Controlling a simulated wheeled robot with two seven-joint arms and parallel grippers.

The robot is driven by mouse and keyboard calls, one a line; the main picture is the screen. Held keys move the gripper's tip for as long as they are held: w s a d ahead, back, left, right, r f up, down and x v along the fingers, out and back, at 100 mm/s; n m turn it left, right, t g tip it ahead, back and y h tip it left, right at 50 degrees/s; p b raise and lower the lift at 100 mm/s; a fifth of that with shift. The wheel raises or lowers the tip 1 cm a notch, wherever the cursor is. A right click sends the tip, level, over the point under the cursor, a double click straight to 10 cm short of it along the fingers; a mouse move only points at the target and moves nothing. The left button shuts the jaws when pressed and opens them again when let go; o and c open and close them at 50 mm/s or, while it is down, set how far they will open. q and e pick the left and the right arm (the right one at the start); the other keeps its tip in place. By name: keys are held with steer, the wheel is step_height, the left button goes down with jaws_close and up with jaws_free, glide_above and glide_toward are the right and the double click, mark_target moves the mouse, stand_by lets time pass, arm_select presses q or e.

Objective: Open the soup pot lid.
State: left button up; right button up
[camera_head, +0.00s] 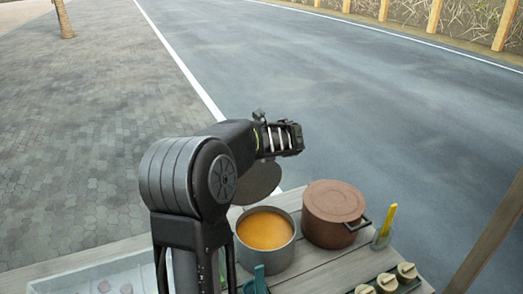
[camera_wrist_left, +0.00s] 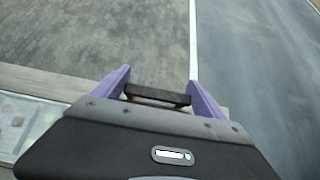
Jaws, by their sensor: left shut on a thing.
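The soup pot (camera_head: 240,252) is grey, stands on the table and is open, with orange soup (camera_head: 264,230) showing inside. A grey round lid (camera_head: 262,183) hangs tilted above and behind the pot, apart from its rim, under my left gripper (camera_head: 284,138). In the left wrist view, the purple fingers of my left gripper (camera_wrist_left: 160,90) are shut on a dark bar, the lid handle (camera_wrist_left: 157,95). The lid disc itself is hidden there. My arm covers part of the lid in the head view. My right gripper is not in view.
A brown lidded pot (camera_head: 333,203) stands right beside the soup pot. A glass with a yellow utensil (camera_head: 386,228) is to its right. A tray with several small cups (camera_head: 389,280) is at front right. A pale bin (camera_head: 85,279) is at left. Open road lies beyond the table.

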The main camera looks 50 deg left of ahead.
arm_select(q)
steer(key=shift+w+a+f+g+h+p, duration=0.2)
steer(key=shift+a+h, duration=0.25)
steer(key=shift+a, duration=0.3)
steer(key=shift+w+a+f+g+h+p, duration=0.1)
steer(key=shift+w+a+h+p, duration=0.25)
steer(key=shift+a, duration=0.45)
steer(key=shift+w+a+f+g+h+p, duration=0.15)
steer(key=shift+a+h, duration=0.35)
steer(key=shift+a, duration=0.25)
steer(key=shift+s, duration=0.1)
steer(key=o, duration=2)
steer(key=shift+r, duration=0.1)
steer(key=shift+r, duration=0.1)
